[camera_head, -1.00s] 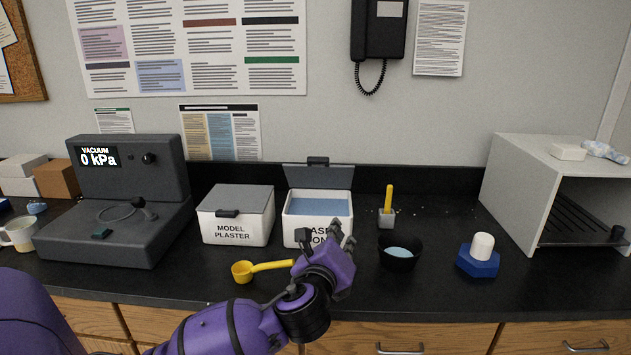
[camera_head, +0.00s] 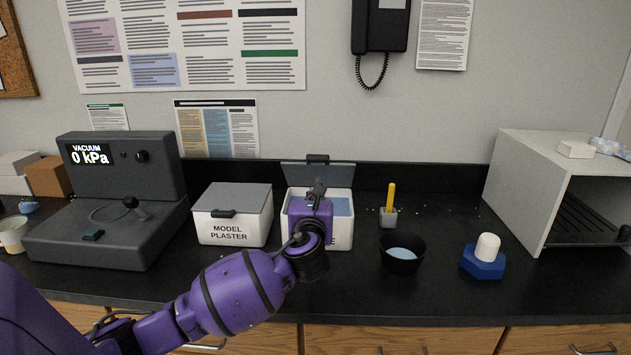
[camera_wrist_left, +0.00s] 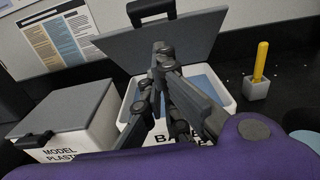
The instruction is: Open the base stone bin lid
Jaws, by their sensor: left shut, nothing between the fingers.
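The base stone bin (camera_head: 346,236) is a white box on the counter, its label mostly hidden by my arm. Its grey lid (camera_head: 338,175) is raised and leans back behind the box. Blue powder (camera_head: 342,206) shows inside. My left gripper (camera_head: 317,187) is over the bin, in front of the raised lid, shut and empty. In the left wrist view the fingers (camera_wrist_left: 163,55) overlap the lid (camera_wrist_left: 190,42) and bin opening; whether they touch the lid cannot be told. My right gripper is not in view.
The closed model plaster bin (camera_head: 233,230) stands just left. A grey block with a yellow handle (camera_head: 389,212), a dark bowl (camera_head: 402,262) and a blue base with a white piece (camera_head: 484,262) are right. A vacuum machine (camera_head: 110,220) stands left.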

